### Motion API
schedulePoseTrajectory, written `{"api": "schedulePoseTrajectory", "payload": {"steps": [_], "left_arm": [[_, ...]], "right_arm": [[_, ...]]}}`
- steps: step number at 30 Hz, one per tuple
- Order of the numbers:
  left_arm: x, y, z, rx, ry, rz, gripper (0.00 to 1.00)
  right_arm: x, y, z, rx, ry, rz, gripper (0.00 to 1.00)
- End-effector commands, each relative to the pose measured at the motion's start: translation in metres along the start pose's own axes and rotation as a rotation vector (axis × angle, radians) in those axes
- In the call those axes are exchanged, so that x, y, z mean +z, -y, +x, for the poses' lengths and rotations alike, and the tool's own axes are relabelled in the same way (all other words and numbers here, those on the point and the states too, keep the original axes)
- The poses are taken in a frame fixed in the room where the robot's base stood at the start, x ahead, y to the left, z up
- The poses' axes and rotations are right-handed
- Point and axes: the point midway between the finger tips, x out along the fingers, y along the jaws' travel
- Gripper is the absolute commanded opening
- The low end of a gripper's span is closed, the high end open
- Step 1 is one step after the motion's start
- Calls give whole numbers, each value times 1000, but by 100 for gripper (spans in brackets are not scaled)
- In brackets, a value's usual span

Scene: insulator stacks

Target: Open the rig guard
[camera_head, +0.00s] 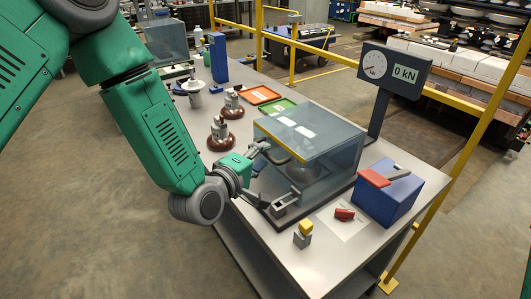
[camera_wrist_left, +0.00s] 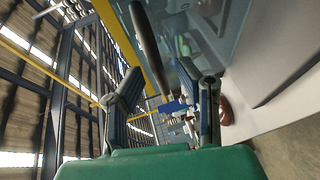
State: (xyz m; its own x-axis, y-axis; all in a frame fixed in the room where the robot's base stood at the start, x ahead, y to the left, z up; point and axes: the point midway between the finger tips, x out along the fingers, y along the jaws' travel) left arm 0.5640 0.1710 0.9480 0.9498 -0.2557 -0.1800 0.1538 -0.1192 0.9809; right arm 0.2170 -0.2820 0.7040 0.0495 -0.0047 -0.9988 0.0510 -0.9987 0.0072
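The rig guard (camera_head: 325,150) is a clear, blue-grey box cover with a yellow front edge, standing closed over the test rig on the bench. A dark bar handle (camera_head: 276,156) is on its left side; it also shows in the wrist view (camera_wrist_left: 149,45). My left gripper (camera_head: 260,158) is at this handle, fingers pointing toward the guard. In the wrist view my left gripper (camera_wrist_left: 165,103) has its fingers spread wide, with the handle's lower end appearing between them. Whether they touch it cannot be told. My right gripper is not in view.
Two brown insulators (camera_head: 221,136) stand left of the guard, near orange (camera_head: 262,95) and green (camera_head: 279,107) trays. A force display (camera_head: 394,72) stands behind. A blue box (camera_head: 388,195) with a red handle and a small yellow-topped block (camera_head: 304,232) sit at the front right.

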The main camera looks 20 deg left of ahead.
Motion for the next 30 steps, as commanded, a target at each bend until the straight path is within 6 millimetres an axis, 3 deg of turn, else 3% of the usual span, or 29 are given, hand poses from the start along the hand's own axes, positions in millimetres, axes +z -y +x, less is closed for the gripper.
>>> {"api": "schedulePoseTrajectory", "payload": {"steps": [6, 15, 18, 30], "left_arm": [[0, 0, 18, 0, 0, 1, 31], [0, 0, 20, -2, 0, 1, 31], [0, 0, 19, -1, 0, 1, 0], [-5, -6, 16, -21, -1, 7, 0]], "right_arm": [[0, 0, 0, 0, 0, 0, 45], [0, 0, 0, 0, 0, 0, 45], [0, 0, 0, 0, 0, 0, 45], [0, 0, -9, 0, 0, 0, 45]]}}
